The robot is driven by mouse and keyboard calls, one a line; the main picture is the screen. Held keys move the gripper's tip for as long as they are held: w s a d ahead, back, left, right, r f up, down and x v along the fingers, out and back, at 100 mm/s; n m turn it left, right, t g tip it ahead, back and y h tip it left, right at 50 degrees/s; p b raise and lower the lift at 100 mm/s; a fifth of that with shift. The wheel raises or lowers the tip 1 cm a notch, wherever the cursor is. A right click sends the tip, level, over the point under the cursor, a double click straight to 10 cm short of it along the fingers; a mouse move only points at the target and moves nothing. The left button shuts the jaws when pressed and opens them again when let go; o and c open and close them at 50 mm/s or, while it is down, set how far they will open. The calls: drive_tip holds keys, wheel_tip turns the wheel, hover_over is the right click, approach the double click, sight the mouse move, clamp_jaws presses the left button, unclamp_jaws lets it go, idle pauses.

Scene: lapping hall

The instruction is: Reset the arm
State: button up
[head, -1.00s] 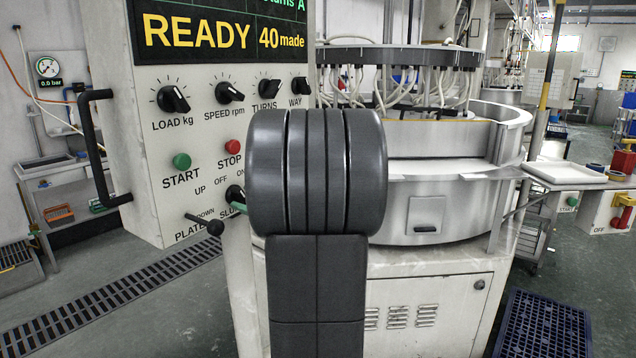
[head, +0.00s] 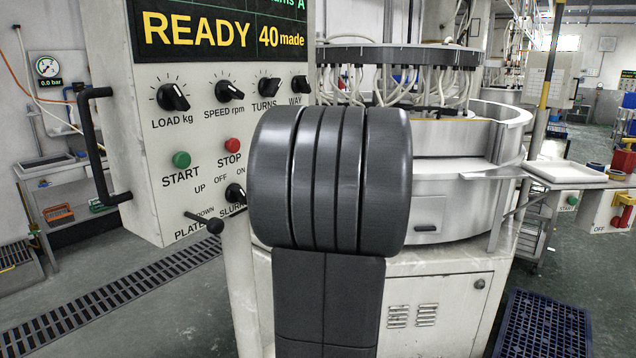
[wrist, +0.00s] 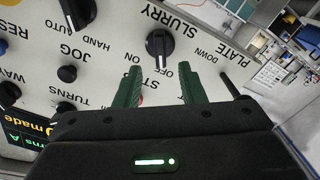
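My gripper (wrist: 158,76) shows in the wrist view as two green fingers, apart, with nothing held between them. The black SLURRY knob (wrist: 160,43) is beyond the fingertips, roughly in line with the gap. A little space seems to separate them. In the head view the SLURRY knob (head: 235,194) is fully visible on the control panel (head: 200,125). My dark arm stands in front of the panel's right edge and hides my gripper there. I cannot tell exactly which mark the knob points to.
The platen lever (head: 208,220) sticks out at the panel's lower edge, and a black handle (head: 97,150) is on its left. The round lapping machine (head: 450,225) stands behind my arm. A white tray (head: 565,174) and blue grate (head: 545,325) are at right. Floor at left is open.

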drive_tip(key=v, duration=0.7)
drive_tip(key=w+a+m+p, duration=0.7)
drive_tip(key=a+m+p, duration=0.3)
drive_tip(key=a+p, duration=0.1)
drive_tip(key=shift+w+a, duration=0.25)
drive_tip(key=shift+a, duration=0.25)
idle(0.4)
drive_tip(key=shift+d, duration=0.1)
idle(0.4)
